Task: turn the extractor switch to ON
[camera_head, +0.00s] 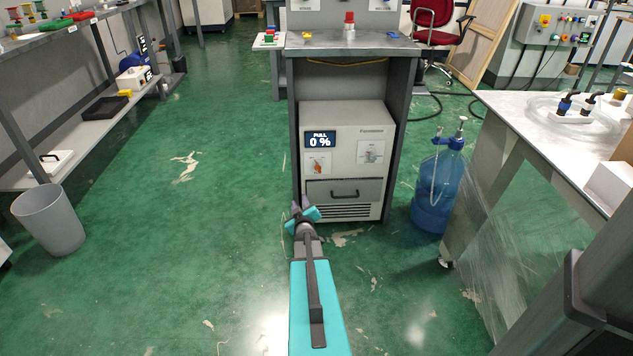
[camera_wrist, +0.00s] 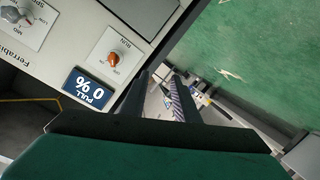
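The extractor unit (camera_head: 346,135) is a pale grey box under a bench, with a display (camera_head: 320,140) reading "PULL 0 %". Below the display is a white plate with an orange-brown rotary knob (camera_head: 319,167); a second plate with a grey knob (camera_head: 373,151) is at the upper right. In the wrist view, the orange-brown knob (camera_wrist: 113,59), display (camera_wrist: 88,88) and grey knob (camera_wrist: 15,13) appear upside down. My gripper (camera_head: 303,212) is in front of the unit's lower left, below the knob. Its fingers (camera_wrist: 161,80) are apart and empty.
A drawer with a dark handle (camera_head: 345,193) is low on the unit. Dark bench legs (camera_head: 402,140) flank it. A blue bottle (camera_head: 437,190) stands to its right, beside a wrapped table (camera_head: 540,120).

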